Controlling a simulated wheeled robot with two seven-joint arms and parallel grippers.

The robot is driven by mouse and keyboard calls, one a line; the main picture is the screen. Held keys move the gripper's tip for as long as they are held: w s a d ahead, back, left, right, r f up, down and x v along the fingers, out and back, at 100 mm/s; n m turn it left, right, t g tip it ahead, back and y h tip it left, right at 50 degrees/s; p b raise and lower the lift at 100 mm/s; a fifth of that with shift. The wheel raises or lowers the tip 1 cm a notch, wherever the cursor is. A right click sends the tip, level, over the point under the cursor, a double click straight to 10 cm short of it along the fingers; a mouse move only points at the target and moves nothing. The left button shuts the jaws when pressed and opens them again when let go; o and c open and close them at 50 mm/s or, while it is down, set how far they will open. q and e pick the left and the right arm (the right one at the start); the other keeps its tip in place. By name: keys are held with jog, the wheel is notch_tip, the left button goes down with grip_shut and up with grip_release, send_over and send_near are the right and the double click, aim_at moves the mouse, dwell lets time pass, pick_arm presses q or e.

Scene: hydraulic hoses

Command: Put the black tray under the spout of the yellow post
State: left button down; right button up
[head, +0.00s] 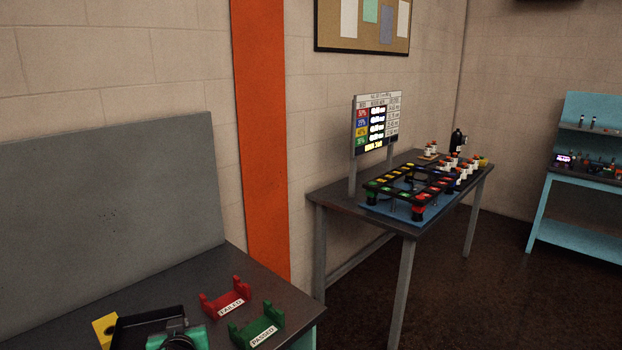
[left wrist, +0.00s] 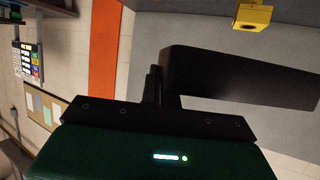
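The black tray (head: 135,329) is at the bottom left of the head view, over the dark bench, partly hidden by my left gripper. In the left wrist view the tray (left wrist: 240,80) is a long dark shape right at the fingers. My left gripper (left wrist: 155,85) has its fingers close together on the tray's wall and appears shut on it. The yellow post (head: 105,328) is just left of the tray, cut by the frame. It also shows in the left wrist view (left wrist: 253,16), with a dark round opening. I cannot tell whether the tray touches the bench. My right gripper is not in view.
A red cradle marked FAILED (head: 226,298) and a green cradle marked PASSED (head: 257,325) stand right of the tray. A grey panel (head: 110,215) rises behind the bench. Another table (head: 335,199) with colored fittings stands farther off, with floor between.

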pick_arm(q)
jog(key=s+d+f+m+h, duration=0.2)
jog(key=s+d, duration=0.1)
jog(key=s, duration=0.5)
jog(key=s+d+f+m+t+h, duration=0.1)
jog(key=s+d+f+m+h, duration=0.1)
jog(key=s, duration=0.6)
jog(key=shift+d+f+h+b, duration=0.4)
jog(key=shift+d+f, duration=0.3)
jog(key=shift+d, duration=0.3)
jog(key=shift+s, duration=0.1)
